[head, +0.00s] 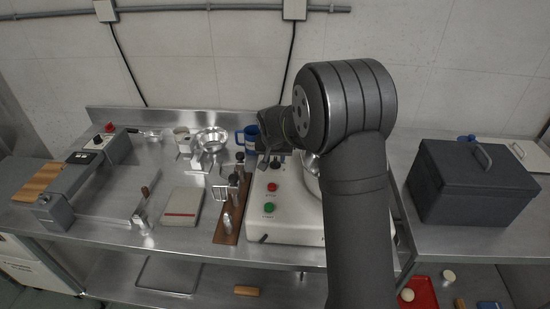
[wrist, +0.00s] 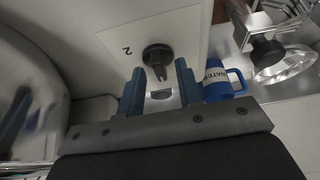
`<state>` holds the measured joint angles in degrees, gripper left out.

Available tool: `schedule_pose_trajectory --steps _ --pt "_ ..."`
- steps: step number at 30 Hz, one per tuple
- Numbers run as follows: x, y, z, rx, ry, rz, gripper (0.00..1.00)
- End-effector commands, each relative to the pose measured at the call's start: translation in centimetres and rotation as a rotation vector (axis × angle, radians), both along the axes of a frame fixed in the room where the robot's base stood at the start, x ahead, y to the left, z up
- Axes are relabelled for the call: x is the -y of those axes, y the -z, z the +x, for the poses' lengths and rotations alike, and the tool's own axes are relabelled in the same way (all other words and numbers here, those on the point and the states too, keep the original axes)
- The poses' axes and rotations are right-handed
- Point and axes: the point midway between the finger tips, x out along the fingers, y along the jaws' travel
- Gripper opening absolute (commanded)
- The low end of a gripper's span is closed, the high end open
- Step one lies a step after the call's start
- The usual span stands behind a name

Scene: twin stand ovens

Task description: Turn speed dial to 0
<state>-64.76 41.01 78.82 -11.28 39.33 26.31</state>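A black dial (wrist: 157,55) sits on a white panel (wrist: 187,32) in the wrist view. A figure that looks like a 2 is printed to its left. The dial has a narrow grip that extends downward in the picture. My gripper (wrist: 159,68) is open, with its blue fingers on either side of the dial's lower part; gaps show between dial and fingers. In the head view my gripper (head: 271,150) is over the back of the white machine (head: 290,225), and I cannot make out the dial there.
The machine has a red button (head: 272,187) and a green button (head: 269,207). A blue mug (wrist: 222,82) labelled WATER stands close to my right finger. A dark box (head: 470,185) is at right.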

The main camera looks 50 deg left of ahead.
Motion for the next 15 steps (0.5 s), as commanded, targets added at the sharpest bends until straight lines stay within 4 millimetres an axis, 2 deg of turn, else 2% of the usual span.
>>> schedule_pose_trajectory --steps 5,15 --pt "0.5 -2.1 -0.6 0.001 0.000 0.003 0.33" --pt "2.6 -9.3 -2.6 0.001 0.000 0.004 0.33"
